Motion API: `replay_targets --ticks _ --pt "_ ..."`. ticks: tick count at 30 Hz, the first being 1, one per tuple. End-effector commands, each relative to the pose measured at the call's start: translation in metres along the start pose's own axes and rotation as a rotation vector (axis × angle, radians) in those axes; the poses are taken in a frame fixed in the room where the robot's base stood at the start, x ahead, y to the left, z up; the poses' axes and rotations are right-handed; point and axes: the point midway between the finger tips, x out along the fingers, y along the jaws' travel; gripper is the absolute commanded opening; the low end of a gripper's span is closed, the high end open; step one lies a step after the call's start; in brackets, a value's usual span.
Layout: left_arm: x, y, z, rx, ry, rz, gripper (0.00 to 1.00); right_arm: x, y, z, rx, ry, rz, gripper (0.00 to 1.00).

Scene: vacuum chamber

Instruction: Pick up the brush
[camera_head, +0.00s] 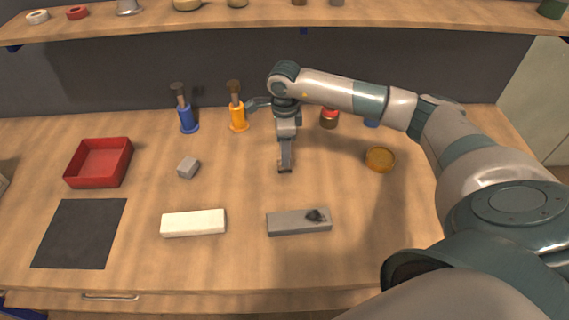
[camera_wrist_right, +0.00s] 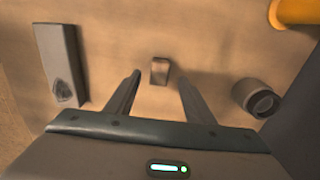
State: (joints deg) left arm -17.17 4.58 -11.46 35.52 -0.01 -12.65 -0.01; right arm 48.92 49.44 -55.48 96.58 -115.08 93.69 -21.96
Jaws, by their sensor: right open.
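Two brush-like tools with dark tops stand upright at the back of the table, one in a blue holder (camera_head: 188,121) and one in an orange holder (camera_head: 238,120). I cannot tell which is the task's brush. My right gripper (camera_head: 285,166) points down over the middle of the table, right of and in front of the orange holder. It is open and empty. In the right wrist view, a small brownish block (camera_wrist_right: 160,70) lies just beyond and between its fingertips. Part of the orange holder shows at that view's top right (camera_wrist_right: 295,12). My left gripper is not in view.
A grey slab with a dark lump (camera_head: 285,224) and a white block (camera_head: 193,223) lie in front. An orange dish (camera_head: 380,159) and red-topped jar (camera_head: 329,118) are right.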

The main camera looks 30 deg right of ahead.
Motion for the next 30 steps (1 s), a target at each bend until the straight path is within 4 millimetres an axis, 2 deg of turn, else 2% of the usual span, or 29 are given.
replay_targets --ticks 8,14,21,30 --pt "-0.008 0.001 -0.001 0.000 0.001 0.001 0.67 0.006 0.001 0.000 0.002 0.002 0.004 0.48" --pt "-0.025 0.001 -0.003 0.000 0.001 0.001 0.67 0.026 0.002 0.000 0.001 0.001 0.004 0.48" --pt "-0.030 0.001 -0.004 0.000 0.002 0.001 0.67 0.050 0.001 0.000 0.002 0.001 0.001 0.48" --pt "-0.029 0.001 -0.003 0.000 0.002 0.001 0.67 0.052 0.001 0.000 0.001 0.000 0.000 0.48"
